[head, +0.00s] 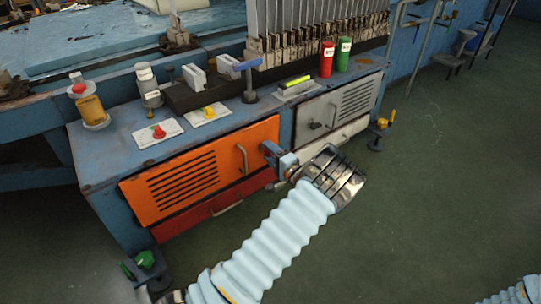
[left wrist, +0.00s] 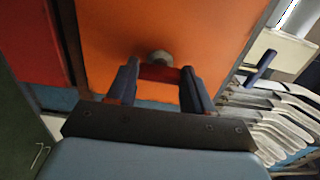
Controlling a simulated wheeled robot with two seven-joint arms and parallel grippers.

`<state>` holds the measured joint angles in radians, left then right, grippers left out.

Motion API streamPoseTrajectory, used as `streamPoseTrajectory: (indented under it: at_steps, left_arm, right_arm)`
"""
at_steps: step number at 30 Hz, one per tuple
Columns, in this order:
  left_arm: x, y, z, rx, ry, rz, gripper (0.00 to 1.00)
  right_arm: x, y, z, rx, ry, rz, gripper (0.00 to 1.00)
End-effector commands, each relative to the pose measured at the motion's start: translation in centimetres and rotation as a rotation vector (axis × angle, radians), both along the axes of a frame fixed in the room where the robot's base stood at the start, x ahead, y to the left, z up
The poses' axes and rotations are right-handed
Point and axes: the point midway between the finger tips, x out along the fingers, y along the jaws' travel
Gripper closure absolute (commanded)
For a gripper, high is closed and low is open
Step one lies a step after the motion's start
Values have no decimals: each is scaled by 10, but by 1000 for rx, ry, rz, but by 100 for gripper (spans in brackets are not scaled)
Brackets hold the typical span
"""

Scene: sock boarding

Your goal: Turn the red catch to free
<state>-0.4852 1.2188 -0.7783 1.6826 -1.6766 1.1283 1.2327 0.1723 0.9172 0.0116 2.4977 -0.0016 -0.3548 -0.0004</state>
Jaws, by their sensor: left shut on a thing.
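My left gripper (head: 272,153) is at the right edge of the orange door (head: 190,172) on the blue cabinet front, right of the door's bar handle (head: 242,158). In the left wrist view, the two fingers of the gripper (left wrist: 160,84) are shut on a small red catch (left wrist: 160,73), with a grey round knob (left wrist: 159,57) just beyond it. The orange door (left wrist: 110,30) fills the middle behind them. In the head view the catch is hidden by the gripper, and its exact turn cannot be told. My right gripper is out of view.
A red knob (head: 158,131) and a yellow knob (head: 208,111) sit on white plates on the cabinet top. A red can (head: 326,60) and a green can (head: 343,55) stand at the back. A grey door (head: 335,108) is to the right. Floor (head: 440,180) is clear at right.

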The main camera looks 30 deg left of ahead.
Motion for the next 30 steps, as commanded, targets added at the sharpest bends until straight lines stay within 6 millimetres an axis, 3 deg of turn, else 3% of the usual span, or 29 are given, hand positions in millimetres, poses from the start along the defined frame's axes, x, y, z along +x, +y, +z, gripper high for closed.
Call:
streamPoseTrajectory:
  at_steps: [12,13,17,26,30]
  left_arm:
    - [0,0,-1,-5,-6,1,79]
    - [-1,0,-1,-4,-5,1,44]
    - [0,0,-1,-3,-5,1,24]
    - [0,-1,0,-3,-4,0,23]
    - [-5,-14,1,-2,-4,-3,23]
  right_arm:
    - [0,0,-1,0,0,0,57]
    - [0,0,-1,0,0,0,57]
    - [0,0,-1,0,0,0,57]
    - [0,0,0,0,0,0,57]
    - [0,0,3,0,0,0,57]
